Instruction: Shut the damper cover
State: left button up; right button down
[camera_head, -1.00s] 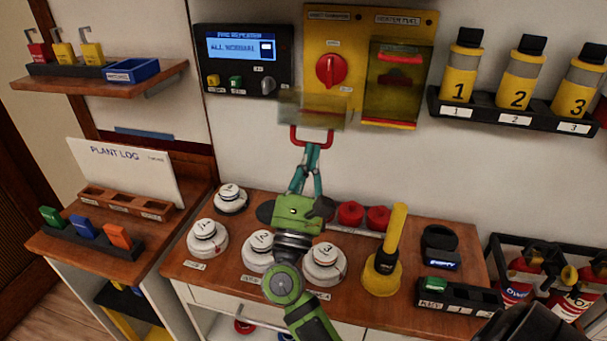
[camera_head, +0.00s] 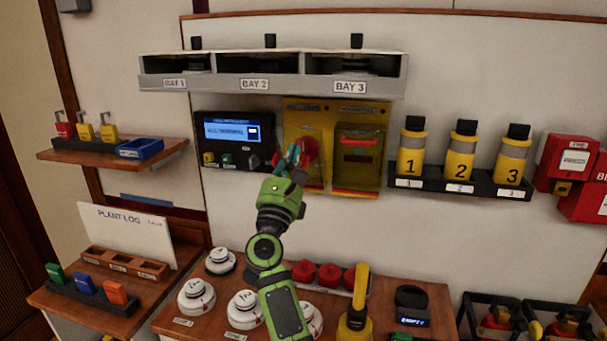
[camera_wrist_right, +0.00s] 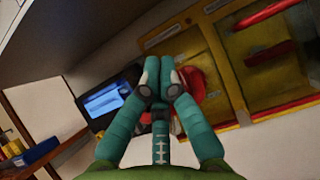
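The yellow wall panel (camera_head: 291,112) has a left half with a large red knob (camera_head: 309,148) and a right half with a clear cover (camera_head: 357,172) that lies flat. My right gripper (camera_head: 293,164) is in front of the left half and hides part of the knob. In the right wrist view its fingertips (camera_wrist_right: 160,82) are together, with the red knob (camera_wrist_right: 193,85) behind them and nothing clearly visible between them. The left half's see-through damper cover cannot be made out clearly, so its position is uncertain. My left gripper is out of view.
A grey three-bay shelf (camera_head: 270,82) juts out above the panel. A dark display box (camera_head: 234,142) is close on the left, and a rack of yellow bottles (camera_head: 460,185) is on the right. Detectors and red caps (camera_head: 329,277) stand on the bench below.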

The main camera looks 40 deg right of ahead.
jog(key=shift+w+d+r, duration=0.15)
jog(key=shift+w, duration=0.4)
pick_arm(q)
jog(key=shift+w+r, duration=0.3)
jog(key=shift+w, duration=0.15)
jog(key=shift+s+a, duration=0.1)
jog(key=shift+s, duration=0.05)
pick_arm(e)
jog(key=shift+s+r, duration=0.1)
jog(key=shift+s, duration=0.05)
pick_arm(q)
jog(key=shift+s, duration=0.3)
